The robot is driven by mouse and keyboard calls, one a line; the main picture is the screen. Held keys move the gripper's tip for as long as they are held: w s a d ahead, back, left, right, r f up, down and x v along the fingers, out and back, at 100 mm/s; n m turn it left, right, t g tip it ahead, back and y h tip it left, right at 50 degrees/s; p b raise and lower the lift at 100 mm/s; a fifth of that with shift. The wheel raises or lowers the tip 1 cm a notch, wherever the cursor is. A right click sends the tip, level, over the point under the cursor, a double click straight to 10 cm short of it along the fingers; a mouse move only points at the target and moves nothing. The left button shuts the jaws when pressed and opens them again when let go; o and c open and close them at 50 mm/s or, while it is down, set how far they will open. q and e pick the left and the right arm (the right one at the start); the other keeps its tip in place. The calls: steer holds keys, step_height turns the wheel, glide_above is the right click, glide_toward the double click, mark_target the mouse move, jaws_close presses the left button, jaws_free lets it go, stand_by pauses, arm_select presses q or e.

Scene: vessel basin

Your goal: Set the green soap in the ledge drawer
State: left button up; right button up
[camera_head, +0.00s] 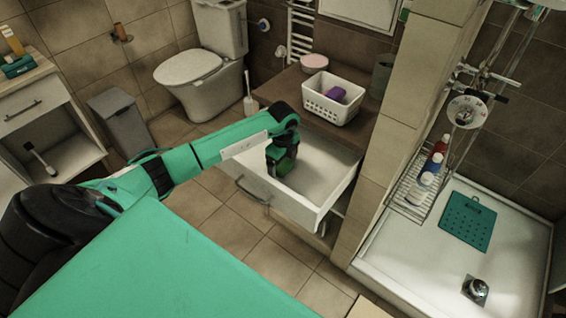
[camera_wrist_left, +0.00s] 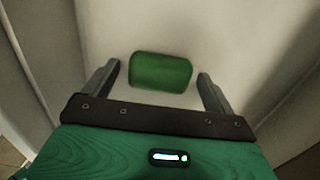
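The green soap (camera_wrist_left: 160,72) is a rounded green block in the left wrist view. It lies between the two fingertips of my left gripper (camera_wrist_left: 158,88), with a gap on each side. The gripper is open. In the head view, my left gripper (camera_head: 281,170) points down inside the pulled-out white ledge drawer (camera_head: 325,165), and the soap is hard to tell apart from the gripper there. The pale drawer floor shows behind the soap in the wrist view. I cannot tell whether the soap touches that floor. My right gripper is not in view.
A wooden ledge (camera_head: 345,130) above the drawer holds a white basket (camera_head: 332,108) with a purple item (camera_head: 336,94), and a pink bowl (camera_head: 314,62). A tiled wall (camera_head: 392,130) stands close right of the drawer. The tiled floor (camera_head: 225,225) in front is clear.

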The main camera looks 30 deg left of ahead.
mark_target(283, 165)
arm_select(q)
steer(key=shift+r, duration=0.5)
step_height(283, 165, up, 11)
steer(key=b, duration=0.1)
steer(key=shift+r, duration=0.2)
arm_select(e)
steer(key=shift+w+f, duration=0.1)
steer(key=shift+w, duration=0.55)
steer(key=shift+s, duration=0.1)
